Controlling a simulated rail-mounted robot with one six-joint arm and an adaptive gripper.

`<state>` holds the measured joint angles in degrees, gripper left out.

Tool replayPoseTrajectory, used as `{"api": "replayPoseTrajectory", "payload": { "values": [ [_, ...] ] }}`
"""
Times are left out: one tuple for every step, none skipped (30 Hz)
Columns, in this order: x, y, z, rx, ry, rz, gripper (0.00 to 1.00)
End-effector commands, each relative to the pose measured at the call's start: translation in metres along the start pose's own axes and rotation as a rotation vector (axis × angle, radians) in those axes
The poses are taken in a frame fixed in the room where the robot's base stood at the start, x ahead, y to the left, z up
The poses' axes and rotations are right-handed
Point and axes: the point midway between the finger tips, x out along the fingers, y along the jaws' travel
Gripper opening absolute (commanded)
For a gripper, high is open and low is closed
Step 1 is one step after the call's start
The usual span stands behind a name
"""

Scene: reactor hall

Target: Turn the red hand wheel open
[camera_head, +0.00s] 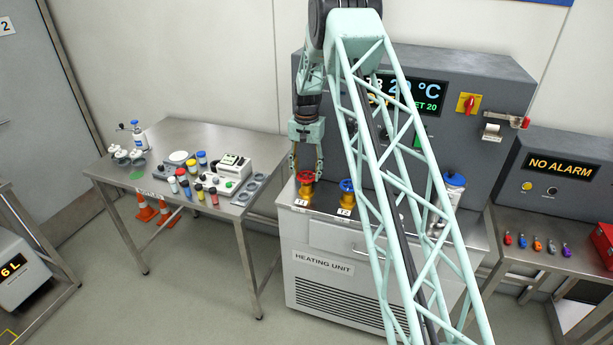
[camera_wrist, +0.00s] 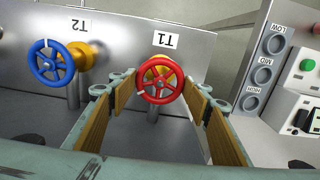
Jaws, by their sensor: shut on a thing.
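The red hand wheel (camera_head: 306,176) sits on a brass valve body at the left end of the heating unit top, by the label T1. In the wrist view the red wheel (camera_wrist: 161,82) is in the middle, facing the camera. My gripper (camera_head: 306,171) reaches down to it from above. In the wrist view my gripper (camera_wrist: 161,84) has one finger on each side of the wheel and is shut on it. The wheel's rim and spokes show, while the exact contact at its sides is hard to see.
A blue hand wheel (camera_head: 347,186), labelled T2, stands close to the right of the red one; it also shows in the wrist view (camera_wrist: 50,62). The heating unit's grey panel (camera_head: 455,125) rises behind. A steel table (camera_head: 225,205) with bottles and instruments stands left.

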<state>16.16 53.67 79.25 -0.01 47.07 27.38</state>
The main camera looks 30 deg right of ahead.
Motion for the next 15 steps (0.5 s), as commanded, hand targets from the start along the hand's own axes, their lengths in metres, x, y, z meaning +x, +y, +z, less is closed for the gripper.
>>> {"api": "replayPoseTrajectory", "payload": {
  "values": [
    [0.0016, -0.0001, 0.0000, -0.037, 0.000, 0.000, 0.34],
    [0.0015, -0.0001, 0.0000, -0.061, 0.000, 0.000, 0.34],
    [0.0013, -0.0001, 0.0000, -0.094, 0.000, 0.000, 0.34],
    [0.0012, -0.0002, 0.0000, -0.118, 0.000, 0.000, 0.34],
    [0.0011, -0.0002, 0.0000, -0.141, 0.000, 0.000, 0.34],
    [0.0010, -0.0002, -0.0001, -0.173, 0.001, 0.000, 0.34],
    [0.0010, -0.0003, -0.0001, -0.198, 0.001, 0.000, 0.34],
    [0.0010, -0.0003, -0.0001, -0.222, 0.001, 0.000, 0.34],
    [0.0010, -0.0003, -0.0002, -0.255, 0.001, 0.000, 0.34],
    [0.0010, -0.0004, -0.0002, -0.279, 0.001, 0.000, 0.34],
    [0.0010, -0.0004, -0.0002, -0.302, 0.001, 0.000, 0.34],
    [0.0010, -0.0004, -0.0001, -0.335, 0.001, 0.000, 0.34],
    [0.0011, -0.0004, -0.0001, -0.358, 0.001, 0.000, 0.34],
    [0.0011, -0.0004, -0.0001, -0.383, 0.001, 0.000, 0.34],
    [0.0011, -0.0004, -0.0001, -0.415, 0.001, 0.000, 0.34]
  ]
}}
